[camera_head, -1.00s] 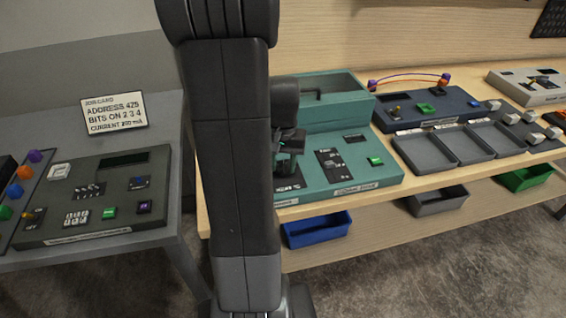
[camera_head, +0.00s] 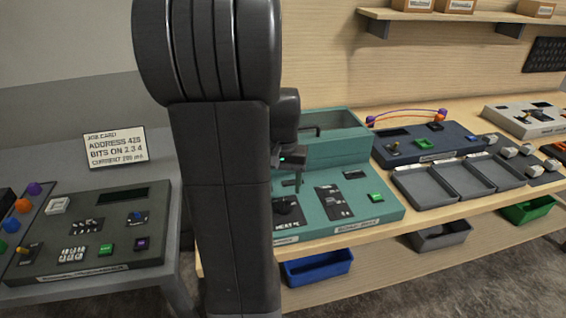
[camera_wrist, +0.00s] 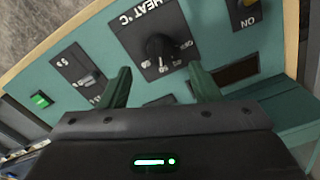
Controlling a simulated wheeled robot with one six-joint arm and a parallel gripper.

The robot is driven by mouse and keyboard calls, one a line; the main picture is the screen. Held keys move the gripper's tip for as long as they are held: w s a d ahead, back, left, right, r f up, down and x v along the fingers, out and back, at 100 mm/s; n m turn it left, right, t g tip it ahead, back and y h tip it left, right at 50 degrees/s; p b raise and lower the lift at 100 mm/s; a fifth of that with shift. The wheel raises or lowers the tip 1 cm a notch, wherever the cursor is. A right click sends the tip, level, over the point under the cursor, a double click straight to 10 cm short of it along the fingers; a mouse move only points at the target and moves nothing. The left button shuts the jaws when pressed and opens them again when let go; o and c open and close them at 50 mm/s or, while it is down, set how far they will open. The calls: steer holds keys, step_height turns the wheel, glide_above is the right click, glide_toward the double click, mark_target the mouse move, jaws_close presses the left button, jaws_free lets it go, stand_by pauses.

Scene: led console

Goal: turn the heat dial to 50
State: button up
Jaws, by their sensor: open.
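The heat dial is a black knob (camera_wrist: 160,47) on a black plate marked "HEAT °C" in the wrist view. Pale scale numbers ring it, too small to read surely, and I cannot tell the pointer's setting. The dial (camera_head: 284,206) also shows in the head view, on the front left of the teal console (camera_head: 325,222), partly behind my arm. My gripper (camera_wrist: 160,70) is open and empty, its two green fingers apart, with the dial beyond and between the tips in the picture. In the head view my gripper (camera_head: 297,184) hangs above the dial, apart from it.
A black slider plate (camera_wrist: 80,70) and green button (camera_wrist: 40,99) lie left of the dial in the wrist view; a yellow switch (camera_wrist: 249,24) marked "ON" lies right. The console's raised teal box (camera_head: 345,140) stands behind. Grey trays (camera_head: 432,190) sit to the right.

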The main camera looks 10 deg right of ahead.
mark_target(283, 203)
step_height(283, 203, up, 8)
steer(key=shift+f, duration=0.2)
step_height(283, 203, down, 14)
stand_by(0.8)
steer(key=shift+r, duration=0.1)
